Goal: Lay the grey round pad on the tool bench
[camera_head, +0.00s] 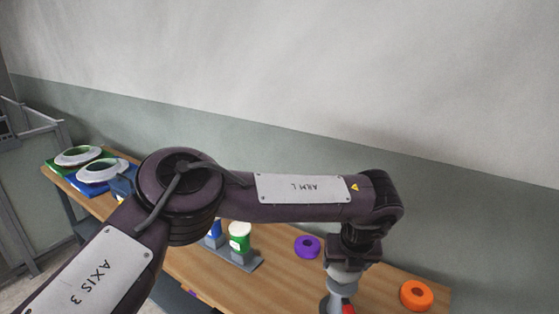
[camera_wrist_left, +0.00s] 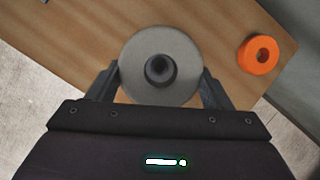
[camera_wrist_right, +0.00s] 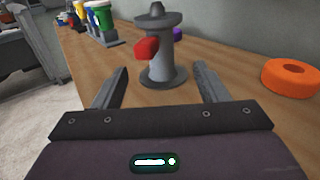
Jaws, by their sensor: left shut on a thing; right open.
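The grey round pad (camera_wrist_left: 135,58) is a disc with a dark round centre, seen from above in the left wrist view. My left gripper (camera_wrist_left: 160,72) has one finger at each side of it and is shut on it. In the head view the left arm's end points down over the bench, above a grey upright piece with a red part (camera_head: 347,308). The right wrist view shows this piece (camera_wrist_right: 163,72) upright over the tool bench (camera_wrist_right: 225,95). My right gripper (camera_wrist_right: 160,72) is open and empty, facing it.
An orange ring (camera_head: 416,295) lies near the bench's right end. A purple ring (camera_head: 307,246) lies further left. A green and white container (camera_head: 239,236) stands beyond on a grey rack. White rings (camera_head: 78,156) lie at the far left. A wall runs behind the bench.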

